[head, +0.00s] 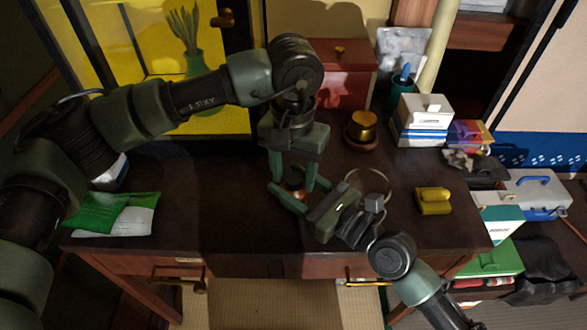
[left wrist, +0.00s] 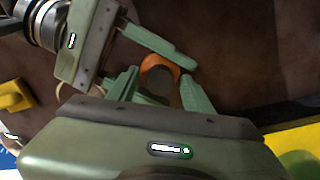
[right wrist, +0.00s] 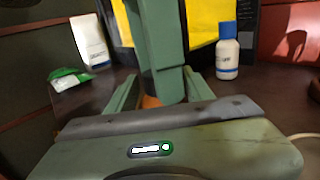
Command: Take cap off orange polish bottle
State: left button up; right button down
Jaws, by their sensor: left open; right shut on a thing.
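The orange polish bottle (head: 297,187) stands on the dark desk, mostly hidden by my grippers. In the left wrist view it shows from above as an orange round shape (left wrist: 173,68) with a darker brown middle; I cannot tell the cap apart. In the right wrist view only a bit of orange (right wrist: 151,101) shows. My right gripper (head: 291,197) is shut on the bottle from the side, low over the desk. My left gripper (head: 299,186) points down from above, open, its fingers on either side of the bottle's top; I cannot tell whether they touch it.
A gold pot (head: 362,125) and red box (head: 345,75) stand behind. A yellow object (head: 433,201) lies to the right, boxes (head: 423,113) at back right. A green packet (head: 100,212) lies at the left. The right wrist view shows a white bottle (right wrist: 227,52). The desk's left middle is clear.

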pick_arm(q)
grip_shut()
jog(key=n, duration=0.3)
jog(key=shift+n, duration=0.3)
